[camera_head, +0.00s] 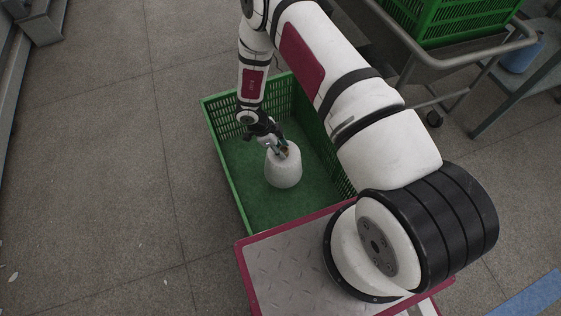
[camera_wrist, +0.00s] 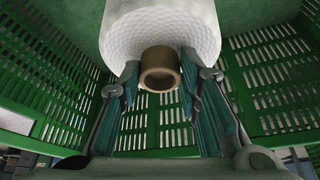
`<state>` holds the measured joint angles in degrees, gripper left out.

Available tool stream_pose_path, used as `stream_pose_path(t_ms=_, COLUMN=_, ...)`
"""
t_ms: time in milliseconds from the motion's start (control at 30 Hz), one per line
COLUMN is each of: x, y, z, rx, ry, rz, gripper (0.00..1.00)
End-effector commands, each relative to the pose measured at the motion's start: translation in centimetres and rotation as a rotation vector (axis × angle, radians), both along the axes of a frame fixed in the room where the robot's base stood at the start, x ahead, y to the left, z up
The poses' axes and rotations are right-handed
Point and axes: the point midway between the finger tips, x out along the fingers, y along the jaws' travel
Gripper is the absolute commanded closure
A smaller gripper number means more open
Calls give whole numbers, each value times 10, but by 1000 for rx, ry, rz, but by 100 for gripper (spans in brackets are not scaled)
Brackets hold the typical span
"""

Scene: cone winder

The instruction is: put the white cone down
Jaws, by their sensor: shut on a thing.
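The white cone (camera_head: 284,168) is inside a green crate (camera_head: 222,160) in the head view, upright with its narrow end up. My gripper (camera_head: 281,150) reaches down to the top of the cone. In the wrist view the textured white cone (camera_wrist: 160,28) fills the upper middle, and a brown tube end (camera_wrist: 160,68) sticks out of it between the two teal fingers. My gripper (camera_wrist: 160,85) is shut on this tube end. The underside of the cone is hidden, so I cannot tell whether it touches the crate floor.
The crate's slatted walls (camera_wrist: 270,75) stand close around my gripper. The crate floor (camera_head: 240,185) is bare around the cone. At the upper right a second green crate (camera_head: 440,25) sits on a metal-railed cart (camera_head: 500,45). Open grey floor lies to the left.

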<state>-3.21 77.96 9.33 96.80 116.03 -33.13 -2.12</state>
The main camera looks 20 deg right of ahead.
Motion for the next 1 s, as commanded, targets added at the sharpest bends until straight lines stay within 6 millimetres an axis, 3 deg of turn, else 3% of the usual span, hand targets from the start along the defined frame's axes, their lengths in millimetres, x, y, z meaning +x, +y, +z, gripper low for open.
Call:
stream_pose_path(t_ms=100, x=0, y=0, z=-21, rx=-2, ry=1, rz=2, gripper=100)
stream_pose_path(t_ms=333, x=1, y=0, z=-36, rx=-1, ry=-1, rz=3, gripper=100)
stream_pose_path(t_ms=567, x=0, y=0, z=-63, rx=-2, ry=0, rz=3, gripper=100)
stream_pose_path(t_ms=967, x=1, y=0, z=-67, rx=-1, ry=-1, rz=2, gripper=100)
stream_pose_path(t_ms=1000, x=0, y=0, z=-68, rx=0, ry=0, rz=2, gripper=64)
